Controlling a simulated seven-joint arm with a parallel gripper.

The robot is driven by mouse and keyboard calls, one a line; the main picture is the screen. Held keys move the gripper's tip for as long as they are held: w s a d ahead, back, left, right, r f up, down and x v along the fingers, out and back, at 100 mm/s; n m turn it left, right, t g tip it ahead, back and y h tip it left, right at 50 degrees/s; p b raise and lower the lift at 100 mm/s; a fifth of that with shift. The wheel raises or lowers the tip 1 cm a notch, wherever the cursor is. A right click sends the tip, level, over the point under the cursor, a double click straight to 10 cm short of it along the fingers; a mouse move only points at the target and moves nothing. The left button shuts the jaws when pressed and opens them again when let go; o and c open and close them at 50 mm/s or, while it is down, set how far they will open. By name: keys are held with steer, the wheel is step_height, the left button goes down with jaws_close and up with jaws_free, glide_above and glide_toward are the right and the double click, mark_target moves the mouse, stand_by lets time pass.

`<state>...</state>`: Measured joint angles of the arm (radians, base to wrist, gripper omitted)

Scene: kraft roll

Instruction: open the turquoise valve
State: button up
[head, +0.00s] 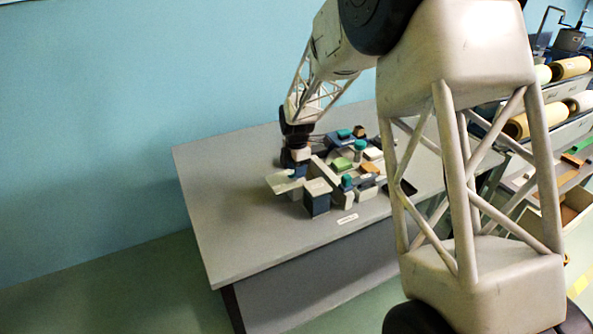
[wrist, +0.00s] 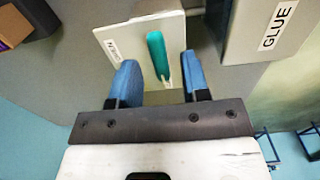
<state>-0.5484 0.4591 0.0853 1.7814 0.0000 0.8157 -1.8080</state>
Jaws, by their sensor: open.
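A turquoise lever handle (wrist: 157,53), which I take for the valve, stands on a pale labelled plate (wrist: 120,36) in the wrist view. My gripper (wrist: 160,78) is open, with one blue finger on each side of the handle's lower part. A gap shows on both sides, so I see no grip on it. In the head view my gripper (head: 297,172) is low over the left part of the cluster on the table, beside a pale plate (head: 280,184). The handle there is hidden or too small to tell apart.
A grey-topped box marked GLUE (wrist: 262,32) stands close to the right finger in the wrist view. Several blocks and turquoise-topped pieces (head: 359,147) crowd the grey table (head: 235,215) to my gripper's right. The table's left part is clear.

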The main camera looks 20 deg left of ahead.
steer(key=shift+f, duration=0.5)
steer(key=shift+c, duration=0.4)
jaws_close()
